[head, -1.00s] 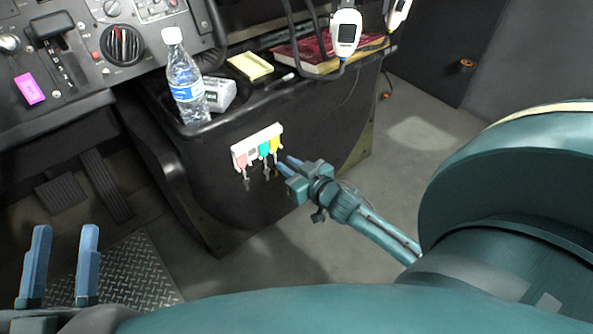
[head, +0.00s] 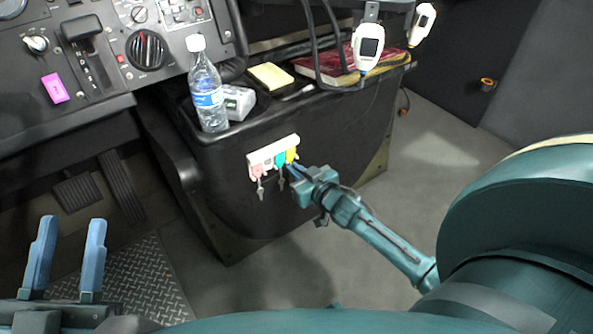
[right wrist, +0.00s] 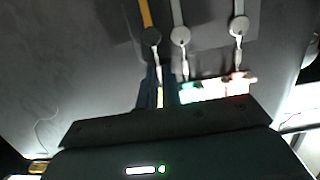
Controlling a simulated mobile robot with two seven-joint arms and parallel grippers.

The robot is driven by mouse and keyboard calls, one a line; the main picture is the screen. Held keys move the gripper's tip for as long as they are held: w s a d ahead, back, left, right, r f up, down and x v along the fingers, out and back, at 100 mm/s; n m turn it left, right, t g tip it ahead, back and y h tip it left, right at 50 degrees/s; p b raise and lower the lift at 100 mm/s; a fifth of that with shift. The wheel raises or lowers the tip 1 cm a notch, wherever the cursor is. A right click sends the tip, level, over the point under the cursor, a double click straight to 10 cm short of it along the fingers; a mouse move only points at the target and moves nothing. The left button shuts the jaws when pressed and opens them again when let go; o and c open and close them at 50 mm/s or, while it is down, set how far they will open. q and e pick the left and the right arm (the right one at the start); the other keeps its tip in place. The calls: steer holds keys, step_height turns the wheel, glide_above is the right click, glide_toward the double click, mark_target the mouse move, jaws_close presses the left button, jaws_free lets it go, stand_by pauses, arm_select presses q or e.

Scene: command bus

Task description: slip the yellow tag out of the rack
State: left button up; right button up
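The white rack (head: 273,152) is on the front of the black console, with a red tag (head: 256,172), a teal tag (head: 280,160) and a yellow tag (head: 291,155) in it. Keys hang below the tags. My right gripper (head: 292,171) is at the yellow tag, at the rack's right end, its fingers close together. In the right wrist view the yellow tag (right wrist: 160,98) shows as a narrow strip between the fingers, with a brass-coloured key on it. The gripper appears shut on this tag. My left gripper (head: 66,256) is open and empty at lower left.
On the console stand a water bottle (head: 207,88), a grey-white box (head: 238,102), a yellow notepad (head: 270,76) and a red book (head: 335,66). White handheld devices (head: 368,48) hang above. The floor (head: 430,150) right of the console is clear.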

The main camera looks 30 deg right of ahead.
jaws_close()
steer(key=shift+p, duration=0.35)
steer(key=shift+s, duration=0.2)
steer(key=shift+p+v, duration=0.65)
steer(key=shift+v, duration=0.35)
steer(key=shift+f, duration=0.15)
steer(key=f+p+v, duration=0.1)
steer(key=p+v, duration=0.1)
steer(key=v, duration=0.4)
steer(key=shift+p, duration=0.35)
